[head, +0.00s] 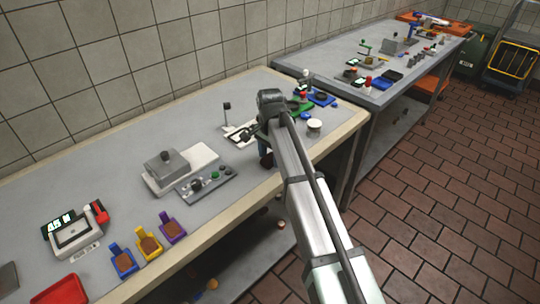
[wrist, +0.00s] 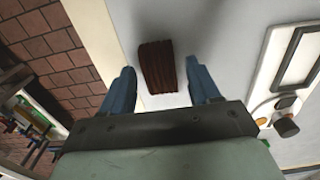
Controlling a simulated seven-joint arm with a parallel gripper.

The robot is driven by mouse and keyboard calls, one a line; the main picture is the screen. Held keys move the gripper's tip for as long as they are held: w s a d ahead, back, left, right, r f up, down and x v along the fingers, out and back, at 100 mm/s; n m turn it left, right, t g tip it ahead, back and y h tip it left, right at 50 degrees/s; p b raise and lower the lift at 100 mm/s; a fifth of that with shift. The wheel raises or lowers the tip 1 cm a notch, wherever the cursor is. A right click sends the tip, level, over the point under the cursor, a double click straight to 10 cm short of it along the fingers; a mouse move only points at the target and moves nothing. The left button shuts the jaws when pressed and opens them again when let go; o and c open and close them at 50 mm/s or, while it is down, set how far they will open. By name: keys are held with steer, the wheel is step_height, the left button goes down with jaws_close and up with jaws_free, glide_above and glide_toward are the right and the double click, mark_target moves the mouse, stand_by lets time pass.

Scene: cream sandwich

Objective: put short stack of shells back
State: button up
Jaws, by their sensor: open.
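A short stack of dark brown shells (wrist: 157,66) sits on the grey table top near its pale front edge in the wrist view. My gripper (wrist: 163,88) is open, with its two blue fingers on either side of the stack and a visible gap to each. The near end of the stack is close to the gripper's palm; I cannot tell the exact height between them. In the head view my gripper (head: 264,146) is over the right part of the near table, and a dark brown patch below it (head: 266,160) appears to be the stack, mostly hidden.
Blue (head: 123,262), yellow (head: 149,246) and purple (head: 173,230) holders with brown contents stand at the left front. A grey press (head: 168,170) and a button panel (head: 207,185) are mid-table. Green (head: 301,109) and blue (head: 322,98) items and a white round item (head: 314,126) lie beyond my gripper.

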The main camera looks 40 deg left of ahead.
mark_target(270, 157)
step_height(270, 157, up, 12)
stand_by(0.6)
stand_by(0.4)
steer(key=w+d+f, duration=0.5)
steer(key=d+f, duration=0.1)
steer(key=d, duration=0.3)
steer(key=w+d+f, duration=0.5)
steer(key=d+f, duration=0.2)
steer(key=d, duration=0.2)
steer(key=w+d+f, duration=0.6)
steer(key=d, duration=0.3)
steer(key=s+d+f, duration=0.1)
steer(key=d+f, duration=0.4)
steer(key=d, duration=0.5)
steer(key=s+d+f, duration=0.1)
steer(key=d+f, duration=0.4)
steer(key=d, duration=0.6)
steer(key=d+f, duration=0.6)
steer(key=d, duration=0.4)
steer(key=s+d+f, duration=0.4)
steer(key=s+d, duration=0.2)
steer(key=d, duration=0.5)
steer(key=s+f+g, duration=0.3)
steer(key=s+f, duration=0.7)
steer(key=s, duration=0.4)
steer(key=s+f+g, duration=0.3)
steer(key=s+f, duration=0.7)
steer(key=s, duration=0.5)
steer(key=shift+a+g, duration=0.2)
steer(key=shift+g, duration=0.1)
